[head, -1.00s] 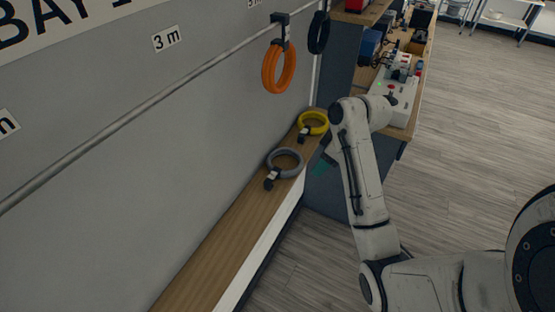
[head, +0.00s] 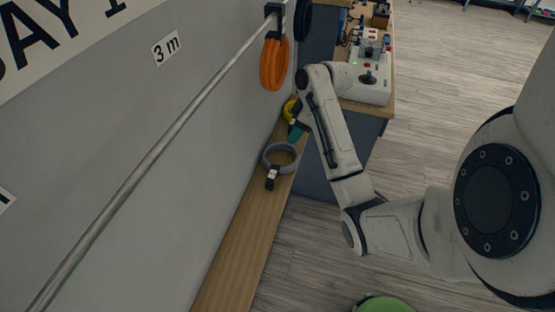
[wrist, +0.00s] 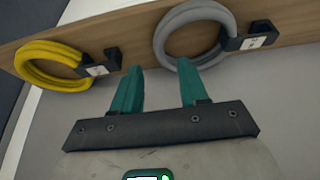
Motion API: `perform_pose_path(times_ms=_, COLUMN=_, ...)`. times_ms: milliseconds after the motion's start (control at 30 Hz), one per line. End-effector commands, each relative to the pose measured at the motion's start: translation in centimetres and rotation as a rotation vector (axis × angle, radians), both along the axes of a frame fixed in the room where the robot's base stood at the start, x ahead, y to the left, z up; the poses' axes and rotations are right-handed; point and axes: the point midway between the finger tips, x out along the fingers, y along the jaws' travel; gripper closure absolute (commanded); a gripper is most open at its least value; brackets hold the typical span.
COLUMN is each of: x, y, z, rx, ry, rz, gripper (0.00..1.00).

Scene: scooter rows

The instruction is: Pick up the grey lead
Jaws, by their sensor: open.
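The grey lead (head: 267,157) is a coiled ring with a black clip and white tag, lying on the narrow wooden ledge along the wall. It also shows in the wrist view (wrist: 161,38), beyond the fingertips and mostly to the right. My gripper (wrist: 160,68) has two teal fingers, apart with nothing between them. The right fingertip overlaps the lower left edge of the grey ring in the wrist view; I cannot tell whether it touches. In the head view my gripper (head: 295,133) is just above and to the right of the grey lead, partly hidden by my arm.
A yellow coiled lead (wrist: 30,80) lies on the ledge (head: 236,235) beside the grey one. An orange lead (head: 274,64) hangs from the wall rail (head: 150,158). A workbench (head: 384,103) with equipment stands behind. The ledge's near part is bare.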

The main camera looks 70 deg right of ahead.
Motion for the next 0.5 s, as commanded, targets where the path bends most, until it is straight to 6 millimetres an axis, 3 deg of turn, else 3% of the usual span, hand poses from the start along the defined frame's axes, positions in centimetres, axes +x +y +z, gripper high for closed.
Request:
perform_pose_path(times_ms=267, x=0.9, y=0.1, z=-1.8, rx=0.0, ry=0.002, rz=-0.001, gripper=0.56)
perform_pose_path(times_ms=500, x=2.4, y=0.4, z=-4.8, rx=0.0, ry=0.002, rz=-0.001, gripper=0.56)
